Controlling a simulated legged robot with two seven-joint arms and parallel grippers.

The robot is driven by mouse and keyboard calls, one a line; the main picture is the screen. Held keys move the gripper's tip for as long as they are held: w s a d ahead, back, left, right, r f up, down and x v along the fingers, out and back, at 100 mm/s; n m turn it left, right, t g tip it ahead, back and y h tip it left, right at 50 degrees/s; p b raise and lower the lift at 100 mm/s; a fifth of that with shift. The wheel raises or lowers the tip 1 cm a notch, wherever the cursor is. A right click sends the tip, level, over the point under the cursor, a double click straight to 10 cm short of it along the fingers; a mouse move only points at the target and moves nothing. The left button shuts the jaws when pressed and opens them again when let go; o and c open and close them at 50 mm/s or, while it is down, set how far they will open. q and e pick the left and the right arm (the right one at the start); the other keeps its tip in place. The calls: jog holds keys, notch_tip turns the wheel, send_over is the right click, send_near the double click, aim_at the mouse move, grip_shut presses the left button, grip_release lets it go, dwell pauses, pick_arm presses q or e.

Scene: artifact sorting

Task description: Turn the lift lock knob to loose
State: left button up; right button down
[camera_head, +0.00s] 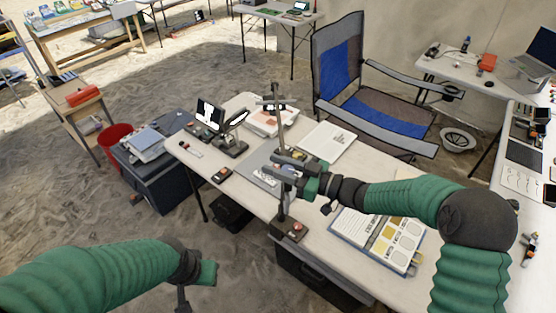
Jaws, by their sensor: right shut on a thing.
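A thin upright metal post (281,120) rises from a dark base (289,231) at the table's near edge. It carries a small crosspiece near its top. My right gripper (273,166) reaches in from the right and its fingers are closed at the post, about halfway up. The lift lock knob is hidden between the fingers, so its turn position cannot be read. My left gripper (190,290) is low at the left, over the sandy floor, well away from the post. Its fingers are mostly out of sight.
The white table (243,182) holds a small magnifier stand (232,143), a grey mat, papers (328,141) and an open chart booklet (380,238). A blue-and-grey folding chair (345,80) stands behind. A dark chest (158,178) and red bucket (116,141) stand left.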

jog(key=n+g, duration=0.1)
jog(key=g, duration=0.1)
jog(key=n+g+y, duration=0.1)
jog(key=n+g, duration=0.1)
jog(key=g, duration=0.1)
jog(key=shift+s+a+r+n+g+y, duration=0.15)
jog(key=shift+s+n+g+y, duration=0.15)
jog(key=shift+s, duration=0.1)
jog(key=shift+r, duration=0.1)
jog(key=c, duration=1.4)
grip_release()
jog(key=o, duration=0.3)
jog(key=shift+g, duration=0.3)
jog(key=shift+o, duration=0.2)
jog(key=shift+f, duration=0.2)
